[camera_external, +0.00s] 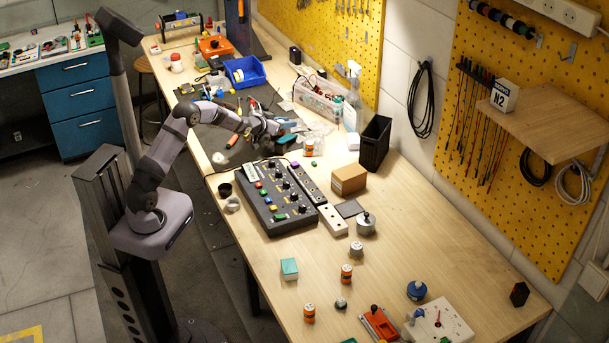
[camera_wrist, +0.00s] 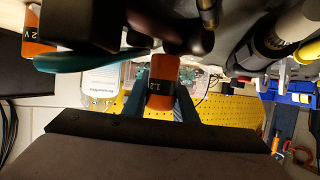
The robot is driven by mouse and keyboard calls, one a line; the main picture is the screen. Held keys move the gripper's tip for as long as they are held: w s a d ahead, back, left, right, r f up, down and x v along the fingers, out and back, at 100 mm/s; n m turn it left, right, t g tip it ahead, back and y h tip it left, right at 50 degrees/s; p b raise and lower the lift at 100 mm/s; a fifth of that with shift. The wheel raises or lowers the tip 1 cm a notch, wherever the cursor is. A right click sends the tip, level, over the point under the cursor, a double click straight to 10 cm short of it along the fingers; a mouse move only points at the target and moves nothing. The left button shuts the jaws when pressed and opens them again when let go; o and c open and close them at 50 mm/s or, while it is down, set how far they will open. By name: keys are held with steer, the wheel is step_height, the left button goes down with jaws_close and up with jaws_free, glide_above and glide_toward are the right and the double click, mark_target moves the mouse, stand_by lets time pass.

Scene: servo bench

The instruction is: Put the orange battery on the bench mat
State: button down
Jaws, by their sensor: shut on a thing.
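In the wrist view, the orange battery (camera_wrist: 161,84), with a dark band and a "1.2" label, sits between the two fingers of my gripper (camera_wrist: 162,100), which is shut on it. In the external view, my gripper (camera_external: 268,131) is over the far half of the bench, by the right side of the dark bench mat (camera_external: 222,137). The held battery cannot be made out clearly there. Whether the battery touches anything below cannot be told.
Tools and a blue bin (camera_external: 245,72) are on or around the mat. An orange-and-white cylinder (camera_external: 309,147), a clear box (camera_external: 318,101) and a black bin (camera_external: 376,142) stand right of my gripper. A button console (camera_external: 272,205) is nearer.

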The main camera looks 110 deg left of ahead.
mark_target(287, 137)
steer(key=shift+f, duration=1.55)
steer(key=shift+f, duration=0.2)
steer(key=c, duration=1.4)
jaws_free()
steer(key=shift+c, duration=0.2)
steer(key=shift+r, duration=0.1)
steer(key=shift+r+p, duration=0.15)
steer(key=shift+p, duration=0.2)
steer(key=b+v, duration=0.2)
steer(key=v, duration=1)
steer(key=shift+s+b, duration=0.1)
steer(key=shift+b, duration=0.25)
